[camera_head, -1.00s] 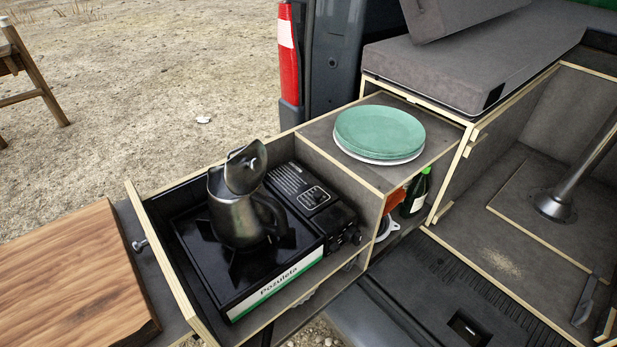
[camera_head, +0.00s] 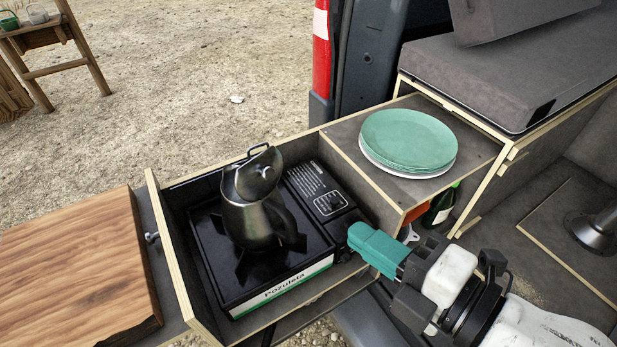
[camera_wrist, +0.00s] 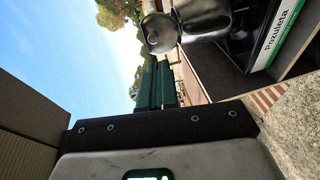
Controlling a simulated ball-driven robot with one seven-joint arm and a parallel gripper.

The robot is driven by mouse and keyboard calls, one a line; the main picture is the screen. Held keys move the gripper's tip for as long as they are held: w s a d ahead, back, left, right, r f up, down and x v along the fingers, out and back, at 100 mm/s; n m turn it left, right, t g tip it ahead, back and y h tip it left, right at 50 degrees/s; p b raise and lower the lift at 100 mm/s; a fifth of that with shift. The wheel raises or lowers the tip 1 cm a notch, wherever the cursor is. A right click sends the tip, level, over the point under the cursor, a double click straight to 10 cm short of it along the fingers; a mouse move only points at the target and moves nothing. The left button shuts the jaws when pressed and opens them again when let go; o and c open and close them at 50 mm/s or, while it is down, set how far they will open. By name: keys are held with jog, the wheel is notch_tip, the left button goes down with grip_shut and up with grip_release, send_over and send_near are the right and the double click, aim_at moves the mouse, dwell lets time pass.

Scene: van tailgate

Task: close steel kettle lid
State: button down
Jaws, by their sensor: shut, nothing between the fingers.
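The steel kettle (camera_head: 247,219) stands on the black camping stove (camera_head: 230,274) in the pull-out drawer. Its lid (camera_head: 259,175) is open, tilted up above the body. In the wrist view the kettle (camera_wrist: 205,18) shows sideways at the top, with the round lid (camera_wrist: 159,33) sticking out to its left. My gripper (camera_head: 354,236) has teal fingers, shut and empty. It is to the right of the kettle, by the stove's right end, apart from the kettle. In the wrist view the fingers (camera_wrist: 156,68) point toward the kettle and lid.
Green plates (camera_head: 408,138) are stacked on the shelf behind the stove. A wooden board (camera_head: 80,270) lies left of the drawer. The drawer's wooden wall (camera_head: 172,262) rises left of the stove. A green bottle (camera_head: 440,207) stands in the compartment under the shelf.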

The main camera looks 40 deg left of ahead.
jog(key=r+n, duration=0.1)
jog(key=p, duration=0.5)
send_near(270, 175)
jog(key=shift+g, duration=0.3)
jog(key=x, duration=0.5)
jog(key=shift+w+a, duration=0.15)
jog(key=shift+a, duration=0.2)
jog(key=shift+w+a+f, duration=0.1)
jog(key=shift+a+f, duration=0.1)
jog(key=shift+a, duration=0.3)
jog(key=shift+r, duration=0.1)
